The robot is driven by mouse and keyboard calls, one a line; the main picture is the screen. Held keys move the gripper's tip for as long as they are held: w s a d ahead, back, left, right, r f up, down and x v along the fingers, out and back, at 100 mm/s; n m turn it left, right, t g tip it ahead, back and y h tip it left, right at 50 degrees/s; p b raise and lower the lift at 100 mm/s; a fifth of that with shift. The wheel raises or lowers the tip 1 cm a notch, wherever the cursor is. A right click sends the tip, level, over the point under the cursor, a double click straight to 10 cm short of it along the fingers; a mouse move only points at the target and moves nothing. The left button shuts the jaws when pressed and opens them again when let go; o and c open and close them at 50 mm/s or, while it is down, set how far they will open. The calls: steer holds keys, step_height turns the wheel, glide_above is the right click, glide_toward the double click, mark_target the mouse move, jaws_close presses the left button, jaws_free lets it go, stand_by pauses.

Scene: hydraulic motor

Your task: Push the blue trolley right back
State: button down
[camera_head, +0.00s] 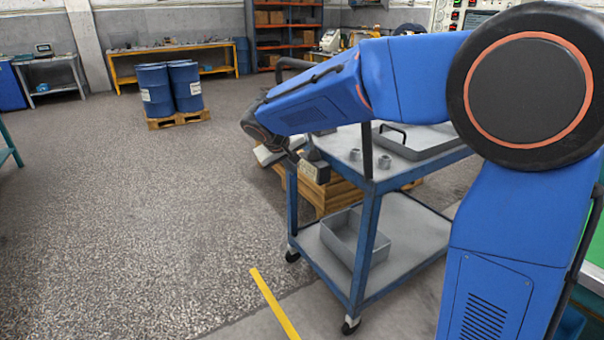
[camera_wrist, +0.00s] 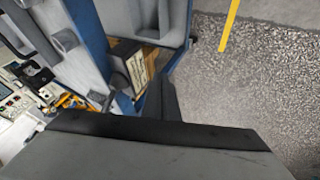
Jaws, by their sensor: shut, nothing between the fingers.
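The blue trolley (camera_head: 415,235) has a blue frame, grey shelves and dark wheels. It stands at the centre right of the head view, partly hidden behind my arm. In the wrist view, its blue frame (camera_wrist: 88,28) and grey shelves show at the upper left. My gripper (camera_head: 316,172) is shut and empty, pointing down by the trolley's left end, near upper-shelf height. In the wrist view, its dark fingers (camera_wrist: 166,100) stand close to the frame. I cannot tell whether they touch it.
A grey bin (camera_head: 345,238) sits on the lower shelf; small metal parts and a tray (camera_head: 420,143) lie on the upper one. A wooden pallet (camera_head: 335,195) is behind the trolley. The grey floor at left is clear up to blue drums (camera_head: 155,90) on a pallet.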

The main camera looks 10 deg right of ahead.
steer(key=shift+w+d+f, duration=1.05)
steer(key=shift+d+f, duration=0.05)
steer(key=shift+f, duration=0.15)
steer(key=shift+w+d+f, duration=1.05)
steer(key=shift+d+f, duration=0.05)
steer(key=shift+f, duration=0.15)
steer(key=shift+w+d+f, duration=1.05)
steer(key=shift+d+f, duration=0.05)
steer(key=shift+f, duration=0.15)
steer(key=w+d, duration=0.3)
steer(key=d, duration=0.6)
steer(key=w+d, duration=0.4)
steer(key=d, duration=0.6)
steer(key=w+d, duration=0.4)
steer(key=d, duration=0.5)
steer(key=shift+w+d, duration=0.15)
steer(key=shift+d, duration=0.15)
steer(key=shift+r, duration=0.15)
